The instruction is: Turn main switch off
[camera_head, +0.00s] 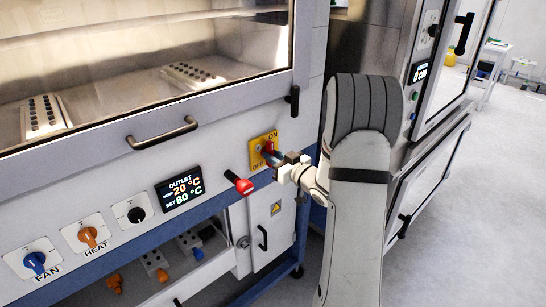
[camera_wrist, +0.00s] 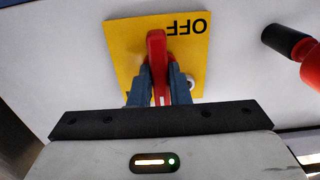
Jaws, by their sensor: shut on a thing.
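The main switch has a yellow plate (camera_head: 257,142) on the cabinet front, with ON at its upper right and OFF at its lower left. In the wrist view the plate (camera_wrist: 126,45) appears upside down, with OFF at its top right. The red switch handle (camera_wrist: 157,47) stands upright in that view, with a small white mark near its lower end. My gripper (camera_wrist: 160,88) is shut on this handle, one blue-grey finger on each side. In the head view my gripper (camera_head: 272,158) reaches the plate from the right and hides most of the handle. ON is hidden in the wrist view.
A red-tipped black knob (camera_head: 240,183) sticks out just left of the plate. A display (camera_head: 180,188) reads 20 °C and 80 °C. HEAT (camera_head: 88,236) and FAN (camera_head: 36,262) knobs are farther left. A steel cabinet (camera_head: 440,110) stands close on the right.

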